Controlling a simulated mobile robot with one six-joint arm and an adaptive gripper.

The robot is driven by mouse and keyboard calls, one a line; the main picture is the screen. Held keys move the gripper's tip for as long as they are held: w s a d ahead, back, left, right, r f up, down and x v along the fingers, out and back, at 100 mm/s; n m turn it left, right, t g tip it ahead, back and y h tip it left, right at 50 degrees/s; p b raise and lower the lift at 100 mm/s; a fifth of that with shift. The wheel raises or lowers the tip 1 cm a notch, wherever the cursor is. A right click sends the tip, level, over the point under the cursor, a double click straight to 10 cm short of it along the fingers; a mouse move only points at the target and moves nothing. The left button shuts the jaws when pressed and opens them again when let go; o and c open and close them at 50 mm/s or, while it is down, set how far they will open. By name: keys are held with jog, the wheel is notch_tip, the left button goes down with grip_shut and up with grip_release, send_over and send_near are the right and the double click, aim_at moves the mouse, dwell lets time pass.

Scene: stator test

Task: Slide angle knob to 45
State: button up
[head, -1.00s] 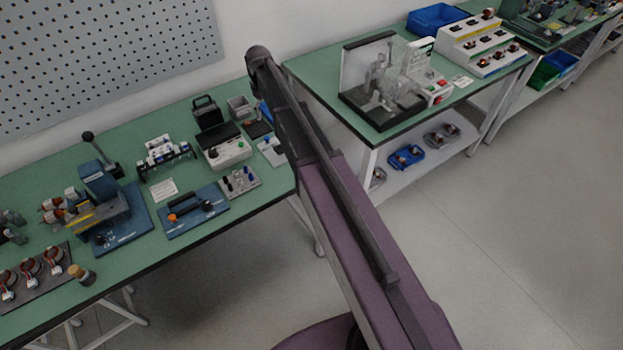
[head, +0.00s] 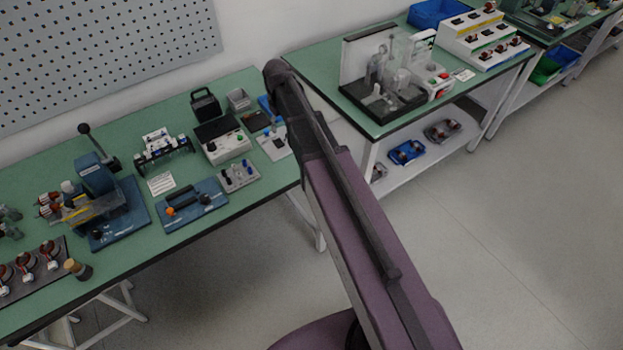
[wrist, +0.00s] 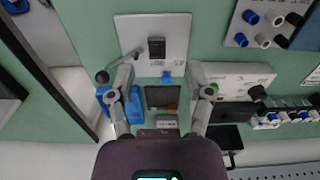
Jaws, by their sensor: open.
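A white plate (wrist: 125,30) with a dark block (wrist: 156,47) lies on the green bench in the wrist view. A small blue knob (wrist: 166,77) sits at the plate's lower edge; I take it for the angle knob, but no scale marks are readable. My gripper (wrist: 163,66) is open, its fingers spread on either side of the plate's lower part and the blue knob, holding nothing. I cannot tell how high it is above the plate. In the head view the plate (head: 277,148) lies at the bench's right end, beside my arm, and my gripper is hidden.
A control box (head: 227,146) with a green button and a block with pegs (head: 238,176) stand left of the plate. A blue object (wrist: 122,106) lies near the left finger in the wrist view. A second bench (head: 310,62) stands to the right, across a gap.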

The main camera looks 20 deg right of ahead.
jog(key=s+d+f+m+b, duration=0.2)
jog(key=s, duration=0.7)
jog(key=s+d+f+m+b, duration=0.2)
jog(key=s+f+b, duration=0.1)
jog(key=s, duration=0.6)
jog(key=shift+s+f, duration=0.15)
jog(key=shift+s, duration=0.15)
jog(key=shift+d, duration=0.1)
jog(key=shift+s, duration=0.2)
jog(key=shift+c, duration=0.6)
jog(key=shift+d, duration=0.1)
